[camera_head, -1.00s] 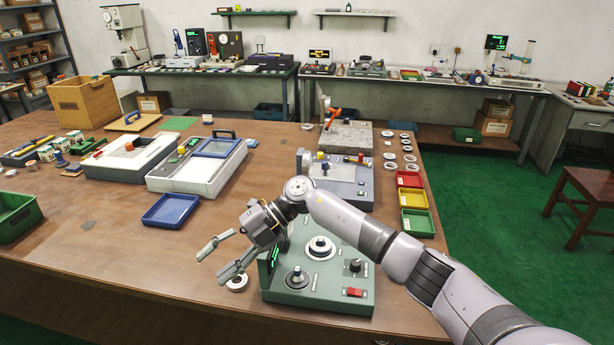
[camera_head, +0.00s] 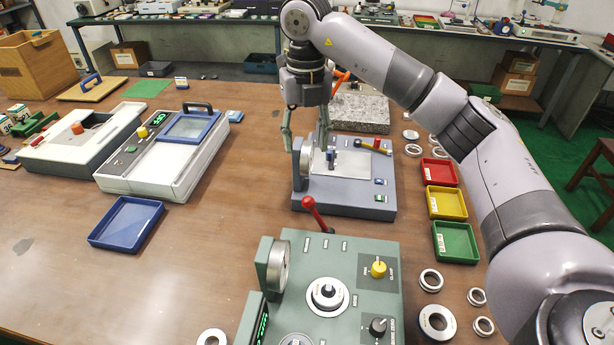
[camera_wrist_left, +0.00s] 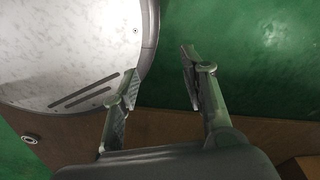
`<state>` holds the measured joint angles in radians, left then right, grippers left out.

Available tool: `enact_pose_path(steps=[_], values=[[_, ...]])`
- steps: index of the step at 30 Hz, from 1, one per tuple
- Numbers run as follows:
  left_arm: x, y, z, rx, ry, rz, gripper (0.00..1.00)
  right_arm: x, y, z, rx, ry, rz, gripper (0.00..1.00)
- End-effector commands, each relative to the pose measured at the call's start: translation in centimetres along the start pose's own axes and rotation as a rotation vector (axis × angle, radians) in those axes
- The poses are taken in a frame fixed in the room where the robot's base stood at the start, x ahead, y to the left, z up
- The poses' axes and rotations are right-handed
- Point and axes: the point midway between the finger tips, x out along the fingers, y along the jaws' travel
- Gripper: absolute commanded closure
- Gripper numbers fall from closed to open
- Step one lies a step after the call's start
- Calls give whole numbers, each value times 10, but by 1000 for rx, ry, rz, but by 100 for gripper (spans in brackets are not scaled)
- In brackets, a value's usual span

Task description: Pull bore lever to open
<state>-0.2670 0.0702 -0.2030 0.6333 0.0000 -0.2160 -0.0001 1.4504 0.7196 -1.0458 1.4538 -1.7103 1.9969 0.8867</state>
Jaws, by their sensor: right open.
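A green machine (camera_head: 350,310) stands at the front with a red-knobbed lever (camera_head: 313,208) rising at its back edge, tilted to the left. It also carries a round post fixture, a yellow knob and a black knob. Behind it stands a blue-grey machine (camera_head: 338,200) with small yellow and red handles on top. I cannot tell which lever is the bore lever. My right gripper (camera_head: 305,150) points down at the left part of the blue-grey machine, fingers apart and empty; contact is unclear. My left gripper (camera_wrist_left: 160,78) shows only in the left wrist view, open and empty.
Red, yellow and green trays (camera_head: 455,242) and several metal rings (camera_head: 437,322) lie to the right. A blue tray (camera_head: 126,223) and a white device (camera_head: 165,160) lie left. A stone block (camera_head: 360,113) stands behind. The table between blue tray and machines is clear.

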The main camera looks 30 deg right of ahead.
Motion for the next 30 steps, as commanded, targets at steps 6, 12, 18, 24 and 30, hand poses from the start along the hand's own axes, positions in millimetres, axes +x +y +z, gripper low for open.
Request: enact_pose_path(steps=[6,12,18,24,30], values=[[-4,-3,42,2,-62,-4,60,11,-6,0,9,-6,-25,55],[-12,-4,52,1,-78,-4,60,50,-7,-1,9,-3,-24,55],[-20,-5,40,1,-61,-5,60,93,-7,0,8,-4,-23,55],[-27,-6,21,0,-33,-7,60,134,-8,0,8,-5,-21,55],[-32,-4,24,-1,-39,-4,60,161,-8,1,9,-7,-20,55]])
